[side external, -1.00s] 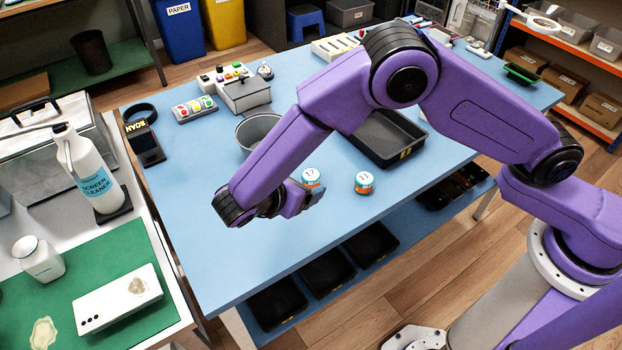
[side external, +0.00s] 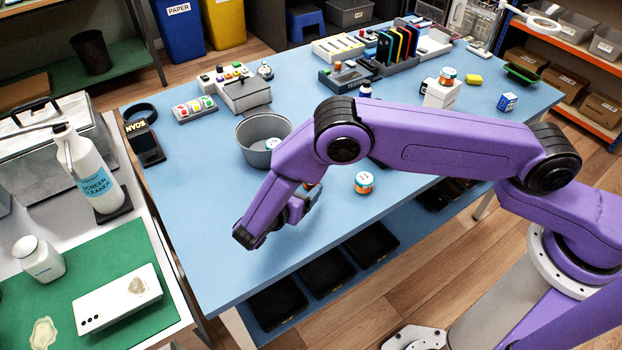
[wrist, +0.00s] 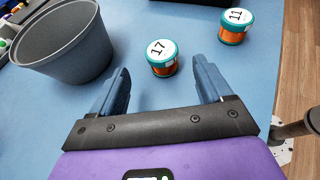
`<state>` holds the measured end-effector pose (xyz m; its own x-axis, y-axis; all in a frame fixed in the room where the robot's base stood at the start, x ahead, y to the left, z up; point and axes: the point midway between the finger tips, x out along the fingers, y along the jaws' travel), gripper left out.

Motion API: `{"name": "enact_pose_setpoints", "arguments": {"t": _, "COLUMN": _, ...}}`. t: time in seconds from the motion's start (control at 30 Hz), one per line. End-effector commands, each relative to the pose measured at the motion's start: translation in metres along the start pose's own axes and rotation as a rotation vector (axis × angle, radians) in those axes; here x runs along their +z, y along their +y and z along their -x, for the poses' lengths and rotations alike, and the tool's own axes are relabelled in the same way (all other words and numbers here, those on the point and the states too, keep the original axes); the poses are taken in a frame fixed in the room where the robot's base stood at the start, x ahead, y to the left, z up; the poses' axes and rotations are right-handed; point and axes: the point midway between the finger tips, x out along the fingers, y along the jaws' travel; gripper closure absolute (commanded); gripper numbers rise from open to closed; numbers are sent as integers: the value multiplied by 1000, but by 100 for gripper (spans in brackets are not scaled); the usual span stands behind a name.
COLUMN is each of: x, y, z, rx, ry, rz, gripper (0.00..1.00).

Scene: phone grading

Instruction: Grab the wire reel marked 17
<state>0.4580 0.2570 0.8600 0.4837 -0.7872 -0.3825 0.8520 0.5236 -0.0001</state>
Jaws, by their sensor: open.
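The wire reel marked 17 (wrist: 161,57) has a white top, a teal rim and orange wire. In the wrist view it stands upright just ahead of my gripper (wrist: 161,72), roughly in line with the gap between the two blue fingers. The fingers are apart and nothing is held. In the side external view my gripper (side external: 301,205) is low over the blue table, and my arm hides most of reel 17. A similar reel marked 11 (wrist: 236,27) stands to the right of it, and also shows in the side external view (side external: 364,183).
A grey bucket (wrist: 60,45) stands left of reel 17; the side external view shows a reel (side external: 272,144) inside it. Another reel (side external: 447,75) sits on a white box (side external: 441,94) further back. The table's front left is clear.

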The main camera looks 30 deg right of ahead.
Motion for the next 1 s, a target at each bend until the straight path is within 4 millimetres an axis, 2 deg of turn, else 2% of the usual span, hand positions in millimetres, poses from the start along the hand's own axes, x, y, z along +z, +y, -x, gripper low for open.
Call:
{"name": "enact_pose_setpoints", "arguments": {"t": 0.1, "x": 0, "y": -1, "z": -19, "rx": -2, "ry": -1, "rz": 1, "gripper": 21}}
{"name": "enact_pose_setpoints", "arguments": {"t": 0.47, "x": 1, "y": -1, "z": -41, "rx": -3, "ry": 0, "rz": 0, "gripper": 21}}
{"name": "enact_pose_setpoints", "arguments": {"t": 0.73, "x": 2, "y": -3, "z": -77, "rx": -3, "ry": 0, "rz": 0, "gripper": 21}}
{"name": "enact_pose_setpoints", "arguments": {"t": 1.0, "x": 2, "y": -2, "z": -84, "rx": 0, "ry": 1, "rz": -1, "gripper": 21}}
